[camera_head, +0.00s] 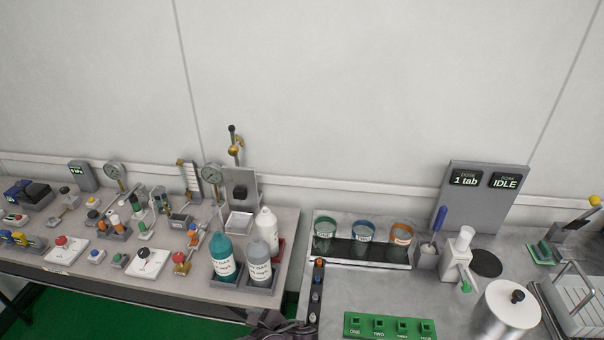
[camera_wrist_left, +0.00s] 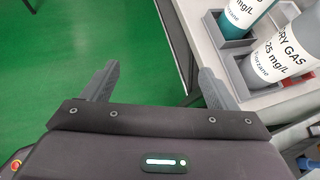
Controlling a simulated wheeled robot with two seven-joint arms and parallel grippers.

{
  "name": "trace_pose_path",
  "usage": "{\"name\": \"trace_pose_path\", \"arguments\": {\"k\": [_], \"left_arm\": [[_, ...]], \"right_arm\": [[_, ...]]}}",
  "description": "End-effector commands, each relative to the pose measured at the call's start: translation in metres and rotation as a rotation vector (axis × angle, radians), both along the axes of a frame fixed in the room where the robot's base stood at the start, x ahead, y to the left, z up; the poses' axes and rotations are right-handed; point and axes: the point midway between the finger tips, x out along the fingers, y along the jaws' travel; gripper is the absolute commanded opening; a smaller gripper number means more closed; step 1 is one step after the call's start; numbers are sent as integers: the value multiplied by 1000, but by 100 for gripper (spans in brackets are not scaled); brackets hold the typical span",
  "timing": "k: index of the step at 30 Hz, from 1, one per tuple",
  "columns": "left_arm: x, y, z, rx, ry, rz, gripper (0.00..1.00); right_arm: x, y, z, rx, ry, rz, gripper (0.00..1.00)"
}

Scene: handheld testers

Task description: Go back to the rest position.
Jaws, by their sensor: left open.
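My left gripper (camera_wrist_left: 158,85) is open and empty in the left wrist view. Its two grey fingers are apart, with green floor and a table edge behind them. In the head view only a dark part of my arm shows at the bottom edge, near the gap between the two tables. My right gripper is in neither view.
The left table (camera_head: 110,283) carries gauges, valves, buttons and bottles, including a teal bottle (camera_head: 221,256) and a grey bottle (camera_head: 257,265) at its right end. The right bench (camera_head: 380,295) holds cups, a green block (camera_head: 390,326) and a metal pot (camera_head: 507,310). Green floor (camera_wrist_left: 90,50) is clear.

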Motion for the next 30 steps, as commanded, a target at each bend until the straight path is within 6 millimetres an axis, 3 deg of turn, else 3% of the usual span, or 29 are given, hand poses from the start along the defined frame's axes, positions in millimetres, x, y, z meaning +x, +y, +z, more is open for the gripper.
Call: {"name": "trace_pose_path", "arguments": {"k": [8,11,14,18,21,25,30], "left_arm": [[-14,-10,-81,-321,14,164,80],[-26,-11,-123,-473,10,275,80],[-52,-8,-176,-650,-3,442,80],[-116,10,-260,-890,-67,767,80],[-174,28,-307,-1005,-140,998,80],[-253,54,-349,-1083,-254,1256,80],[-333,80,-373,-1114,-386,1474,80]], "right_arm": [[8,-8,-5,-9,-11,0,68],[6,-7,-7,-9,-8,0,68],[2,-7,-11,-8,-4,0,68],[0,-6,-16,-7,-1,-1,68],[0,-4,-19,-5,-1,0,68],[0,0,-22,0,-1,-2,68],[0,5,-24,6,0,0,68]]}}
